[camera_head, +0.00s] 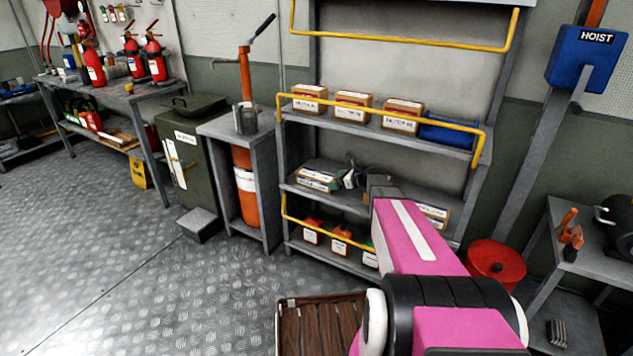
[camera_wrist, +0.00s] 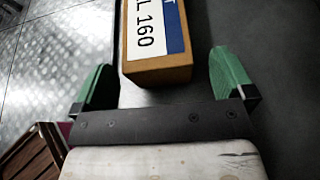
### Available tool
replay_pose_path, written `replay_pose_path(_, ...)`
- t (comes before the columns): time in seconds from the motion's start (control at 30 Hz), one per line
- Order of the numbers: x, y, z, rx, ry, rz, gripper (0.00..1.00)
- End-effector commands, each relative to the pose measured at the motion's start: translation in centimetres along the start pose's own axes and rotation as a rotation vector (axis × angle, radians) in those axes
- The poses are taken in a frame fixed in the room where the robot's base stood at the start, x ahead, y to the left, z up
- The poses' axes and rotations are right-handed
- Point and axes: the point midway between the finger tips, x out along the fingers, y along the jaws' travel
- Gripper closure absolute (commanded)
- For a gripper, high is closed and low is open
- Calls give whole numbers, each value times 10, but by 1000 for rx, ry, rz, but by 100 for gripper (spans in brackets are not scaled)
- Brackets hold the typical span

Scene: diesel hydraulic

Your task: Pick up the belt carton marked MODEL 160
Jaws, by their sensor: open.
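In the wrist view, a brown carton (camera_wrist: 158,72) with a white and blue label reading "L 160" lies straight ahead, its near end between the fingertips in the picture. My gripper (camera_wrist: 160,72) is open, with one green finger on each side and a visible gap to the carton on both sides. The carton's far part is cut off by the frame's top edge. In the head view, my gripper (camera_head: 349,172) is over the middle shelf, just right of a labelled carton (camera_head: 316,179), which seems to be the same one. Its label is too small to read there.
The shelf rack (camera_head: 285,150) has yellow rails (camera_head: 385,119). Cartons (camera_head: 353,106) and a blue bin (camera_head: 446,132) stand on the upper shelf. Another carton (camera_head: 434,213) sits right of my arm on the middle shelf. Red-topped containers (camera_head: 341,238) stand below. The floor at left is clear.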

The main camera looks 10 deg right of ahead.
Motion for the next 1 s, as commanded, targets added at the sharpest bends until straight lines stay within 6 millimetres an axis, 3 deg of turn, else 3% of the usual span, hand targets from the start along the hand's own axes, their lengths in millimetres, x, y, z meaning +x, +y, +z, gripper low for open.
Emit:
replay_pose_path(0.4, 49, 2, 2, -1, 1, 2, 0)
replay_pose_path(0.63, 50, 3, 2, -1, 1, 1, 0)
replay_pose_path(0.67, 50, 3, 2, -1, 1, 1, 6)
replay_pose_path(0.8, 50, 3, 2, -1, 1, 1, 52)
replay_pose_path(0.83, 50, 3, 2, -1, 1, 1, 59)
replay_pose_path(1.0, 50, 3, 2, 0, 0, 1, 59)
